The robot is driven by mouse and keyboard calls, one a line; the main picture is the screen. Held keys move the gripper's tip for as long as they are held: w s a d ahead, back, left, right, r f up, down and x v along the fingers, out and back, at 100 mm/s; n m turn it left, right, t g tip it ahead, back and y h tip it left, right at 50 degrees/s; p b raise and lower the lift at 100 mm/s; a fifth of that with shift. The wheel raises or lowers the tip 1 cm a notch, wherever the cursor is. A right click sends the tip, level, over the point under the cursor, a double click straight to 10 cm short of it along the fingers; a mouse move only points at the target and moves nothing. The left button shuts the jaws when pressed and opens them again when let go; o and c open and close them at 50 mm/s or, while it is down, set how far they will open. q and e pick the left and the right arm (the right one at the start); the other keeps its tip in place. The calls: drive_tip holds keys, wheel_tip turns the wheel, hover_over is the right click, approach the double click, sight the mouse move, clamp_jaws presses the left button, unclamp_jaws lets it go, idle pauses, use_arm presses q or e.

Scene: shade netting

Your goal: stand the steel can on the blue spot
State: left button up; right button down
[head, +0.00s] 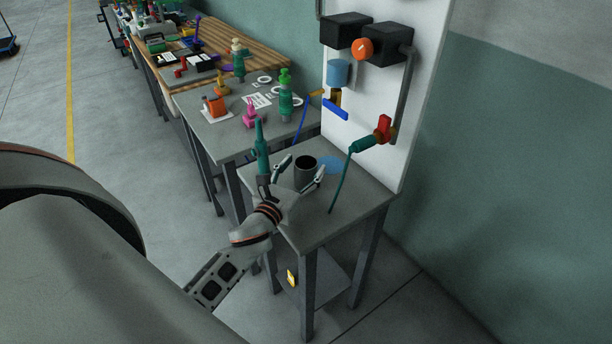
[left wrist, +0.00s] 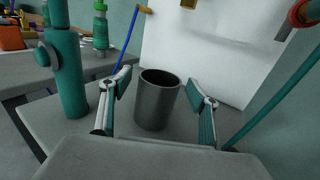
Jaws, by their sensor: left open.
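The steel can (head: 304,173) stands upright, open end up, on the small grey table; it also shows in the left wrist view (left wrist: 157,103). The blue spot (head: 331,165) lies flat on the same table, just behind and to the right of the can, partly hidden by it. My left gripper (head: 303,170) is open, with one finger on each side of the can. In the left wrist view the fingers (left wrist: 166,88) flank the can with gaps visible on both sides. My right gripper is not in view.
A teal bottle-like tool (head: 261,148) stands close to the left of my gripper. A teal hose (head: 341,185) hangs from a red-handled valve (head: 383,129) to the table's right. A white panel (head: 375,90) rises behind. The grey table's (head: 310,230) front is clear.

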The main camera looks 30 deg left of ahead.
use_arm(q)
drive_tip(key=shift+w+a, duration=0.1)
drive_tip(key=shift+w, duration=0.95)
drive_tip(key=c, duration=1.3)
